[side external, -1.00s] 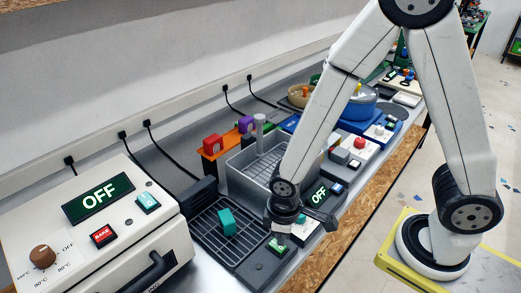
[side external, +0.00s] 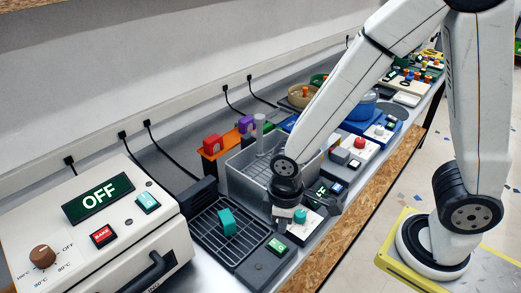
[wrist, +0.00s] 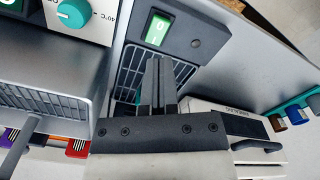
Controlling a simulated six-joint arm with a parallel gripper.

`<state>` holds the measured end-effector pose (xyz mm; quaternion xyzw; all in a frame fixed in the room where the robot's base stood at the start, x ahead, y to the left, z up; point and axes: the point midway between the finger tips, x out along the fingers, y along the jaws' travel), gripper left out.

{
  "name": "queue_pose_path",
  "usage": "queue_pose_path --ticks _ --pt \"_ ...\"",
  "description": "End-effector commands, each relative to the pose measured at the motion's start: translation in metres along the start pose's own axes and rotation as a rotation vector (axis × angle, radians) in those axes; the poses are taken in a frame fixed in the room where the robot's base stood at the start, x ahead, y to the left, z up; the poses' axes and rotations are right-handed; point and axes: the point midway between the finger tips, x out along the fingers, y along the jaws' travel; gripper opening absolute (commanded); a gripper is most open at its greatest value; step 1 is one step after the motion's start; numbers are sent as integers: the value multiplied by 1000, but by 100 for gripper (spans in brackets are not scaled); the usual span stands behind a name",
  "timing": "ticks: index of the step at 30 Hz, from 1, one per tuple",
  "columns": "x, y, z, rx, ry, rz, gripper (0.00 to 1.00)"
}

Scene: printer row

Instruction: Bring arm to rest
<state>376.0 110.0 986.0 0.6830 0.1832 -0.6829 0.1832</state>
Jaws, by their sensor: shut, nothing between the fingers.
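My gripper (side external: 282,224) hangs downward over the front part of the bench in the side external view, beside the grey basin and right of the black grille. In the wrist view its two dark fingers (wrist: 158,82) lie close together and hold nothing. Whether the fingertips touch anything cannot be told. My forearm hides part of the equipment behind it.
A teal block (side external: 227,221) sits on the black grille (side external: 205,238). A white oven (side external: 128,225) reading OFF stands at left. A grey basin (side external: 240,172) and a teal knob (side external: 300,216) are close to my gripper. Open floor (side external: 400,185) lies right of the bench.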

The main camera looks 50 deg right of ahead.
Motion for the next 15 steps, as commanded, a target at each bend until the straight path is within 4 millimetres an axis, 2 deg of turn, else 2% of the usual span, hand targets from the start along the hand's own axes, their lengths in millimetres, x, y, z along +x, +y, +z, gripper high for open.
queue_pose_path --ticks 9,15 --pt "-1 2 0 9 4 0 0" --pt "-9 20 4 94 41 6 0"
